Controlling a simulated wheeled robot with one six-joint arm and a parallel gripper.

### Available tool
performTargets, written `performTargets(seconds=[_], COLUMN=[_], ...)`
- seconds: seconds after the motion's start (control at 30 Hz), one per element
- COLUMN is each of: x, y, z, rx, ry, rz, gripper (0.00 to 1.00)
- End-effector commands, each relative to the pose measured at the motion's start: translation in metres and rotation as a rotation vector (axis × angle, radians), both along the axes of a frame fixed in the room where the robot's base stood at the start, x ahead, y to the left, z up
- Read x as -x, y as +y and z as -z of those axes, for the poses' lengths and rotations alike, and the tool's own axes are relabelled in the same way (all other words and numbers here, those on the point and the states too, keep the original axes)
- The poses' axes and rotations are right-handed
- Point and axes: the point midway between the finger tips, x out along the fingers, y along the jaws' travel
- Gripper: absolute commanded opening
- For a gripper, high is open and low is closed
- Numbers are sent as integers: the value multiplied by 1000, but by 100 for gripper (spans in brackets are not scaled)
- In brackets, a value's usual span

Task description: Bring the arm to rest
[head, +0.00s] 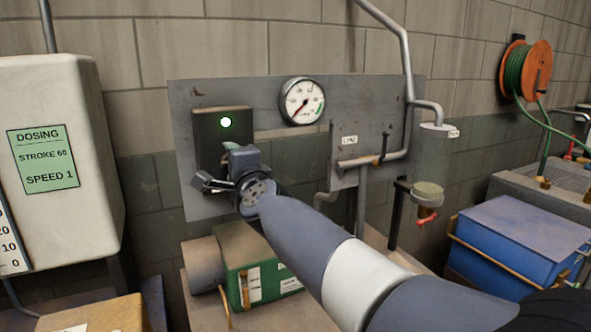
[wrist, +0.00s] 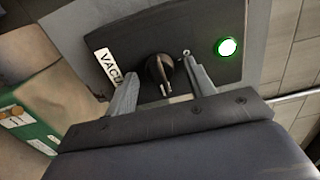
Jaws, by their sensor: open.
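My gripper (wrist: 163,88) is open in the wrist view, its two fingers apart on either side of a dark rotary knob (wrist: 158,72). I cannot tell whether either finger touches the knob. The knob sits on a dark panel (wrist: 88,40) with a label reading "VACU", the rest hidden by a finger. A green lamp (wrist: 228,47) is lit on this panel. In the head view my gripper (head: 203,181) is in front of the dark box (head: 208,135) with the lit green lamp (head: 226,122), and my arm hides the knob there.
A round gauge (head: 303,101) is on the grey board right of the box. Pipes (head: 375,158) and a small vessel with a red tap (head: 427,200) are further right. A green box (head: 245,262) stands below my gripper. A white dosing tank (head: 55,160) is at left.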

Motion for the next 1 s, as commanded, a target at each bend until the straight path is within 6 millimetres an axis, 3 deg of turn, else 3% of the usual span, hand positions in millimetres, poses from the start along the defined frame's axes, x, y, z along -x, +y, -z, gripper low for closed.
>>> performTargets(seconds=[0.27, 0.87, 1.0], x=[19, 100, 75], y=[-9, -48, -36], z=[0, -2, 3], rx=[-7, -6, -4], ry=[2, 2, 5], rz=[0, -1, 1], gripper=[51, 51, 51])
